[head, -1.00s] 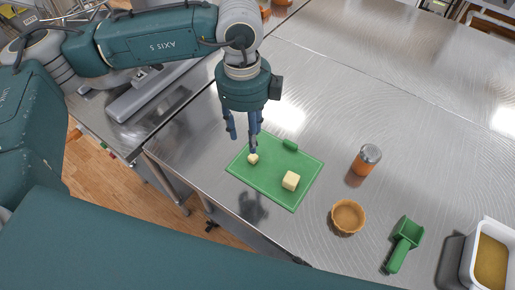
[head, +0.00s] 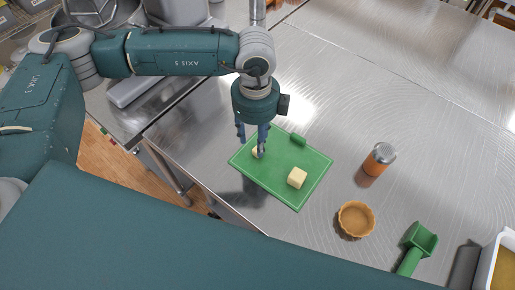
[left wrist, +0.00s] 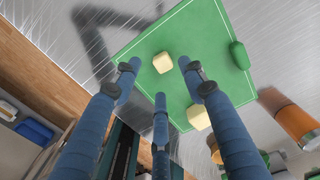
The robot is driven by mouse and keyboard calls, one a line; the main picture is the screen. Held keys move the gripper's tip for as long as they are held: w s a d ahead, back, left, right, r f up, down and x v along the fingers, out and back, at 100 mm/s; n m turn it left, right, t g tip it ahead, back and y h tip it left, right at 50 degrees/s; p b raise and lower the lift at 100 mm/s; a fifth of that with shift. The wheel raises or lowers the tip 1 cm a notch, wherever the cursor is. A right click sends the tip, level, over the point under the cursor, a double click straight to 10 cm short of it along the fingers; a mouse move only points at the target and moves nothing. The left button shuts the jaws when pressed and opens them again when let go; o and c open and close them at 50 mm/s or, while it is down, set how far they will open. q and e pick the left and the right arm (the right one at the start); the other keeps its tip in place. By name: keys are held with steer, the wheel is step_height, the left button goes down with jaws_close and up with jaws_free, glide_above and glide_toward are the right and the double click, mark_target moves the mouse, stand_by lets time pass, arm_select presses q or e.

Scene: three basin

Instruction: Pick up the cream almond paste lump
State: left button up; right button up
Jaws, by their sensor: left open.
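A small cream lump (head: 255,153) lies on the green board (head: 301,201), near its left side, and a finger partly hides it in the head view. My left gripper (head: 251,145) is open and empty, just above this lump, with its fingers pointing down. In the left wrist view, the lump (left wrist: 162,62) shows between and beyond the spread fingertips (left wrist: 159,77). A larger pale block (head: 297,177) sits on the board to the right; it also shows in the left wrist view (left wrist: 199,117), partly behind a finger. My right gripper is not in view.
An orange shaker (head: 379,160), a tart shell (head: 356,219) and a green scoop (head: 420,240) stand right of the board. A white container (head: 490,262) is at the right edge. The steel table (head: 400,95) is clear behind them.

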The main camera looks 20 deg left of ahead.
mark_target(256, 146)
arm_select(q)
steer(key=f, duration=0.1)
steer(key=f+p, duration=0.2)
steer(key=shift+w+f, duration=0.3)
steer(key=shift+f, duration=0.05)
steer(key=shift+s+f, duration=0.1)
steer(key=shift+f, duration=0.4)
steer(key=c, duration=0.8)
steer(key=shift+r, duration=0.1)
